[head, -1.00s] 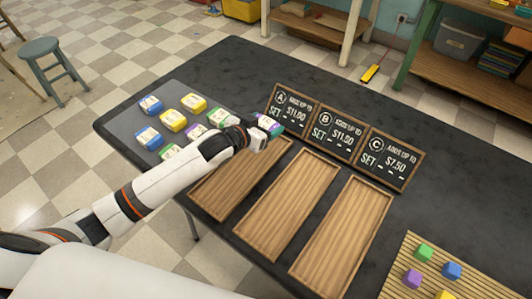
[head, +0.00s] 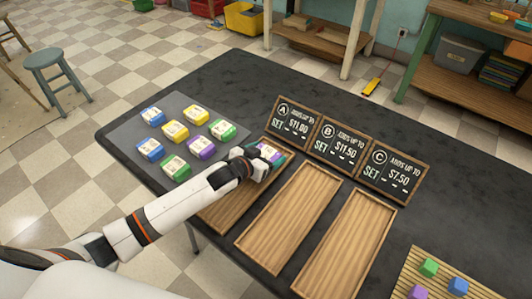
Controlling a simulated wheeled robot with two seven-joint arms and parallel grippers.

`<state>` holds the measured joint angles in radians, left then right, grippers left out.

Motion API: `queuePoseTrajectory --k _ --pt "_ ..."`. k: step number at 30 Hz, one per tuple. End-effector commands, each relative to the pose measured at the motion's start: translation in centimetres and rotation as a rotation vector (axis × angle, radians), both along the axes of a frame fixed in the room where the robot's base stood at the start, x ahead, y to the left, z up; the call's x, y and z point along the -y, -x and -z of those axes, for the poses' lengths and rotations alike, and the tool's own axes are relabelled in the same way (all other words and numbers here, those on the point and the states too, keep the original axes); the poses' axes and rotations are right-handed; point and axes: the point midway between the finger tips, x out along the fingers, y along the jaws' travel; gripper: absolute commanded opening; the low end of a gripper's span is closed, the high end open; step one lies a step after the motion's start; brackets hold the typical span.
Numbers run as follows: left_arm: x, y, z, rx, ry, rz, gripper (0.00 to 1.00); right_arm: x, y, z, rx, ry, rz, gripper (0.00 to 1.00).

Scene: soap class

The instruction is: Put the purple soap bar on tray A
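My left gripper (head: 252,167) is at the far end of tray A (head: 228,212), the leftmost wooden tray, behind which stands the sign marked A (head: 291,120). It appears shut on a purple soap bar (head: 268,151) with a pale label. A teal-green edge shows beside this bar; I cannot tell what it belongs to. The bar is over or in the tray's far end; whether it touches the tray is hidden. Another purple soap bar (head: 201,148) lies on the grey mat (head: 128,135). My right gripper is not in view.
Several blue, yellow and green soap bars lie on the mat, such as a green one (head: 222,130). Tray B (head: 288,220) and tray C (head: 345,245) are empty, with signs behind them. A slatted board (head: 435,290) with coloured blocks is at the lower right.

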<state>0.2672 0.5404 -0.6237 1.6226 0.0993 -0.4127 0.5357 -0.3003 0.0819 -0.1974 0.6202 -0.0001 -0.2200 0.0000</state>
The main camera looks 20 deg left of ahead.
Motion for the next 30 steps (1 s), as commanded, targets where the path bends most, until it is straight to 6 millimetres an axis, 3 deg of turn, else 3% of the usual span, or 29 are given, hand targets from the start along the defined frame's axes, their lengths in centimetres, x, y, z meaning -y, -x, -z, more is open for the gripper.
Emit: queuePoseTrajectory --k 11,24,30 --pt "-0.1 0.3 -0.5 -0.001 0.001 0.001 0.82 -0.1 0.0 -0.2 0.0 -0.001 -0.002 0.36" --pt "-2.8 7.9 -3.7 -0.002 0.0 0.001 0.82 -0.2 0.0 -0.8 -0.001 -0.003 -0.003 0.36" --pt "-3.6 10.0 -4.7 -0.002 0.0 0.0 0.82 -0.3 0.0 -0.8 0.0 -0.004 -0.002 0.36"
